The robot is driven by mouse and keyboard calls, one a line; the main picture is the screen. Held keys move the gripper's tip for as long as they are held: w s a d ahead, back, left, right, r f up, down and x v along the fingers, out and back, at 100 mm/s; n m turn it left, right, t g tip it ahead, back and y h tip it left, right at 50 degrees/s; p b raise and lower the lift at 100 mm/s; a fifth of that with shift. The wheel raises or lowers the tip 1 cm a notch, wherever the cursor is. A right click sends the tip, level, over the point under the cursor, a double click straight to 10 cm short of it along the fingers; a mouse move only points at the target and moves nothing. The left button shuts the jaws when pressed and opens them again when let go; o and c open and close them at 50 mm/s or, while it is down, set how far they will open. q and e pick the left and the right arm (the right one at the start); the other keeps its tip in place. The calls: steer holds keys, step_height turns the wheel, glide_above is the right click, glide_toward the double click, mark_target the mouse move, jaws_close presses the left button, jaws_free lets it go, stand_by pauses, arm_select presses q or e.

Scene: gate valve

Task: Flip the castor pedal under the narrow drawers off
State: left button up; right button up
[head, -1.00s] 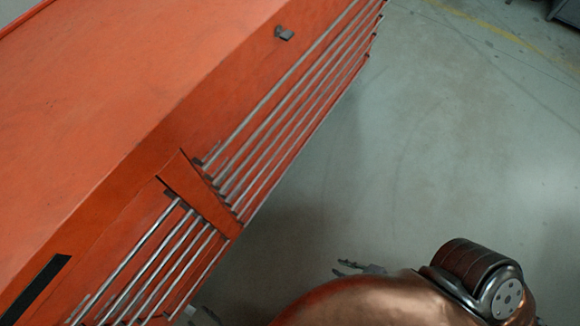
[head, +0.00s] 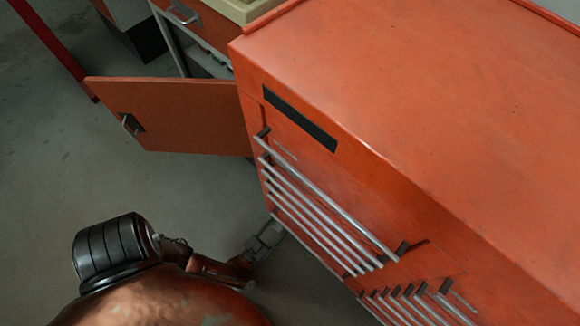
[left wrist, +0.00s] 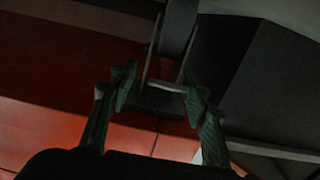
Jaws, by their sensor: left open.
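The orange tool chest (head: 420,130) fills the right of the head view. Its narrow drawers (head: 320,210), with long metal handles, face my left arm. My left gripper (head: 266,238) is low beside the chest's bottom edge, under the end of these drawers. In the left wrist view its two fingers (left wrist: 160,92) are open. A castor wheel (left wrist: 178,28) in a metal fork shows just beyond the fingertips, with a pale flat pedal (left wrist: 166,87) between the fingers. I cannot tell whether a finger touches the pedal. The castor is hidden in the head view. My right gripper is out of view.
An open orange cabinet door (head: 180,115) stands left of the chest, above my left arm. A workbench (head: 215,25) with a drawer is behind it, and a red post (head: 55,45) at the far left. The floor (head: 45,190) at left is clear.

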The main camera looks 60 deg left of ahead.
arm_select(q)
steer(key=shift+a, duration=0.2)
steer(key=shift+c, duration=0.5)
steer(key=shift+c, duration=0.7)
jaws_close()
